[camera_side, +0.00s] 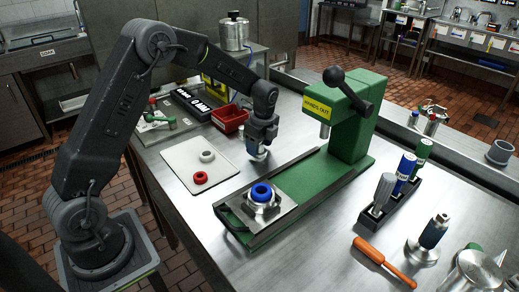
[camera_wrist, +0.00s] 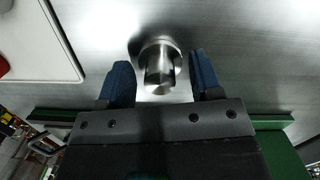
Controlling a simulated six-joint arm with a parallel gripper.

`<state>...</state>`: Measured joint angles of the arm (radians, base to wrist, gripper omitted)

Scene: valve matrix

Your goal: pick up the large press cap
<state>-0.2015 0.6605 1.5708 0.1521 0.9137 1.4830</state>
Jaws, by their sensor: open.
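The large press cap seems to be the shiny metal piece with a round flange and a narrower stem (camera_wrist: 158,62), standing on the steel table. In the wrist view it lies between the two blue fingertips of my gripper (camera_wrist: 162,72), with a gap on each side. In the side view my gripper (camera_side: 262,142) points down over the metal cap (camera_side: 258,155), and its fingers hide the cap's upper part. The gripper is open and holds nothing.
A green press (camera_side: 345,125) with a long bed stands to the right; a blue ring (camera_side: 261,192) sits on a metal part on its bed. A white board (camera_side: 190,178) with red and white rings lies to the left. A red bin (camera_side: 230,118) stands behind.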

